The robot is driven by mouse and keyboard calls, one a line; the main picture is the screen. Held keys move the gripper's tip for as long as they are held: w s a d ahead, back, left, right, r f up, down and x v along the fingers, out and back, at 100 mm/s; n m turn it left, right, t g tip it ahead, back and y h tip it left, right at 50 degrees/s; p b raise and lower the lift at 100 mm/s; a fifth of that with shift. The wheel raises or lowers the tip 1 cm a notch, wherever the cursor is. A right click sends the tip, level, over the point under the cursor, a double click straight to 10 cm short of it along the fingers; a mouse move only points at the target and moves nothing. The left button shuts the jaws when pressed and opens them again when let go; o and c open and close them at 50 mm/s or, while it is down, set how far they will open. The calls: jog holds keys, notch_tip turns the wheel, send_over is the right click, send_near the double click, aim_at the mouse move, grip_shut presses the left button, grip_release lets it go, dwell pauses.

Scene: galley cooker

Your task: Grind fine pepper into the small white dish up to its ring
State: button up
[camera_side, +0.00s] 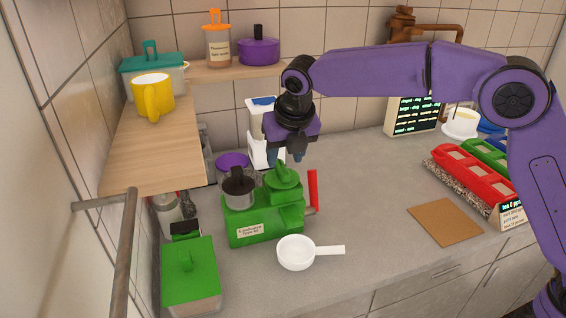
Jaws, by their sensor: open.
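A green grinder (262,223) with a label on its front stands on the counter. It has a dark grey cup-like hopper (238,190) at its left, a stepped green top (284,184) at its right, and a red lever (313,190) standing up on its right side. The small white dish (296,252) with a straight handle sits on the counter in front of the grinder. Its inside looks white; no ring or pepper can be made out. My gripper (285,158) is open, pointing down just above the green top, and appears empty; contact cannot be judged.
A white appliance (257,110) stands behind my gripper. A green lidded box (190,270) is at front left. A wooden shelf (150,150) with a yellow mug (153,94) overhangs the left. A brown mat (445,222) and red tray (470,170) lie right; the counter between is clear.

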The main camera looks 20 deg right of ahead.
aim_at(282, 167)
jog(key=shift+x, duration=1.75)
grip_shut()
jog(key=m+h, duration=0.1)
jog(key=m, duration=0.2)
jog(key=m+h, duration=0.1)
jog(key=m, duration=0.1)
jog(key=shift+a+m, duration=0.2)
jog(key=shift+m, duration=0.2)
jog(key=shift+w+m+g+h, duration=0.1)
jog(key=shift+m+g+h, duration=0.3)
jog(key=shift+m, duration=0.7)
jog(key=shift+m+g+h, duration=0.4)
jog(key=shift+m, duration=0.7)
